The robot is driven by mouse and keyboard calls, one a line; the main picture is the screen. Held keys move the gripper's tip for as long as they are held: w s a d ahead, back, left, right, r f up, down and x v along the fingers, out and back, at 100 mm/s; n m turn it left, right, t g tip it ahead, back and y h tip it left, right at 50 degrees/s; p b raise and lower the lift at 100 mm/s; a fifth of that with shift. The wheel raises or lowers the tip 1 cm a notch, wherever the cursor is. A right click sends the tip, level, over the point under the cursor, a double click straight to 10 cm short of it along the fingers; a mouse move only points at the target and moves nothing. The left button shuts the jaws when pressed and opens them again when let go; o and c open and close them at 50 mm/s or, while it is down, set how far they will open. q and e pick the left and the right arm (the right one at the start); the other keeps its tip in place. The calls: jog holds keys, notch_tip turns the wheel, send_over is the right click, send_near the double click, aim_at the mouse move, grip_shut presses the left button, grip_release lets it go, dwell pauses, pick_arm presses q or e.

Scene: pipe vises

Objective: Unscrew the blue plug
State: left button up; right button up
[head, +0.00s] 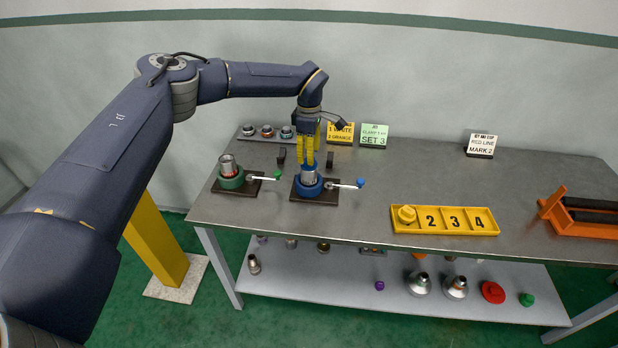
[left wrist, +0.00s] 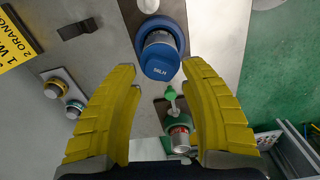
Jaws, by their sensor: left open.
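The blue plug (left wrist: 160,61) caps the end of a metal pipe that stands in a blue vise (head: 308,189). My left gripper (head: 313,160) points down above this vise, its yellow fingers close over the pipe top. In the left wrist view the fingers (left wrist: 165,75) are spread wide. The plug shows beyond the fingertips with nothing gripped. In the head view the fingers partly hide the plug, so I cannot tell whether they touch it. My right gripper is not in view.
A green vise (head: 231,181) with a red-ringed pipe stands to the left. The blue vise's handle (head: 345,185) sticks out to the right. A yellow numbered tray (head: 446,231) holds a yellow plug in its first slot. Signs stand behind. An orange rack (head: 580,215) is far right.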

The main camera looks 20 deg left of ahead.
pick_arm(q)
jog(key=n, duration=2.1)
jog(key=shift+n, duration=0.4)
jog(key=shift+f, duration=0.1)
jog(key=shift+f, duration=1)
jog(key=shift+c, duration=0.4)
